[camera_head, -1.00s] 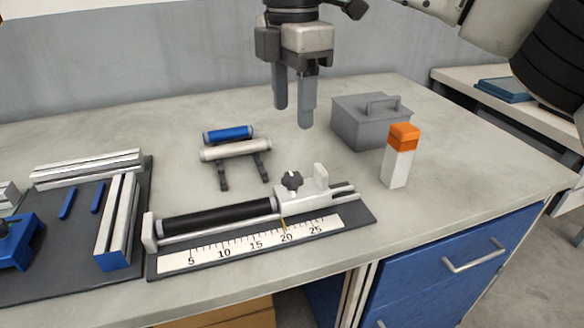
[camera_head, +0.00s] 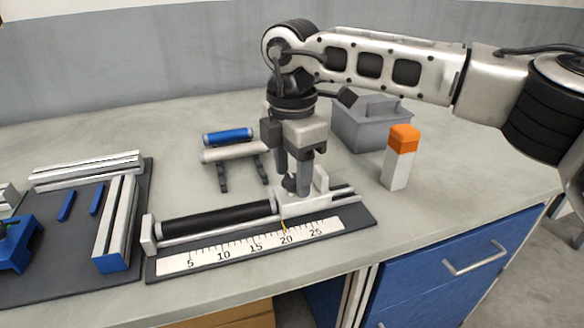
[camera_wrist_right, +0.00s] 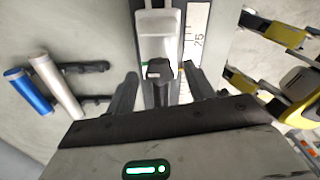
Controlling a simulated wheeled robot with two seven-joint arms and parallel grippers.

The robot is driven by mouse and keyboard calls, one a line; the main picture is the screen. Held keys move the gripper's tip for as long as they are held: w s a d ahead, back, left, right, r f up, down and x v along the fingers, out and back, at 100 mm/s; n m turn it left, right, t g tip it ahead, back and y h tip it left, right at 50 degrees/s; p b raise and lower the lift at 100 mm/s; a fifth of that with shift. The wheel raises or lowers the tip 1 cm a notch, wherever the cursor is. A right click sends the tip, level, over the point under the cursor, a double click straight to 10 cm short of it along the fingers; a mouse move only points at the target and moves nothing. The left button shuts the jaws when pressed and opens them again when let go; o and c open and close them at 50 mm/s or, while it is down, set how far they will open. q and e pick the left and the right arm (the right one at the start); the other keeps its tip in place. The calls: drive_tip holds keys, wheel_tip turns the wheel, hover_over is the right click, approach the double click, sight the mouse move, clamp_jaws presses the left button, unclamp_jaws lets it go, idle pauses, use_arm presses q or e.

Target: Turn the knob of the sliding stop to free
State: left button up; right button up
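The sliding stop (camera_head: 300,204) is a white block on the rails of the measuring fixture, beside a black roller. Its yellow pointer is near 20 on the scale (camera_head: 250,247). The dark knob (camera_head: 288,183) on top of the stop is partly hidden by a finger; the right wrist view shows it clearly (camera_wrist_right: 158,68). My right gripper (camera_head: 294,188) points down over the stop. In the right wrist view its fingers (camera_wrist_right: 160,88) are apart on either side of the knob, with visible gaps. My left gripper is not in view.
A blue roller (camera_head: 228,135) and a white roller lie on a stand behind the fixture. A grey box (camera_head: 362,130) and an orange-topped white block (camera_head: 398,170) stand to the right. A dark tray with rails and a blue clamp (camera_head: 18,248) lies left. The front right table is clear.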

drive_tip(key=c, duration=0.9)
